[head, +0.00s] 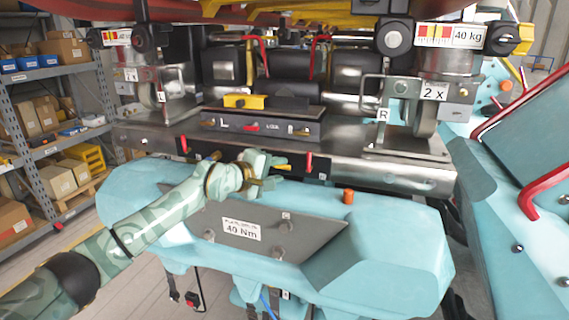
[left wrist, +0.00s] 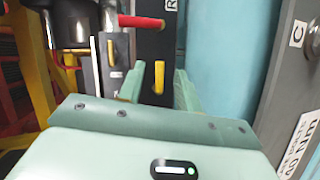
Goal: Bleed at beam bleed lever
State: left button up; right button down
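My left gripper (head: 277,168) is at the front face of the dark beam, below the control box, with its fingers apart. In the left wrist view, its two pale green fingers (left wrist: 158,92) stand open. A small upright yellow lever (left wrist: 158,77) on a dark plate shows between them. I take it for the bleed lever; I cannot tell whether a finger touches it. A red handle (left wrist: 140,22) sticks out above it, close to an "R" label. In the head view, the lever is mostly hidden by the gripper. My right gripper is not in view.
Red levers (head: 184,143) (head: 309,160) hang along the beam. A control box (head: 262,125) sits above. A turquoise cover with a grey "40 Nm" panel (head: 275,235) and an orange knob (head: 348,196) lies in front. Shelves with boxes (head: 50,120) stand at left.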

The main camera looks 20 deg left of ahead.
aim_at(289, 168)
pick_arm(q)
jog(key=shift+x, duration=1.65)
jog(key=shift+s, duration=0.1)
grip_shut()
jog(key=shift+b, duration=0.4)
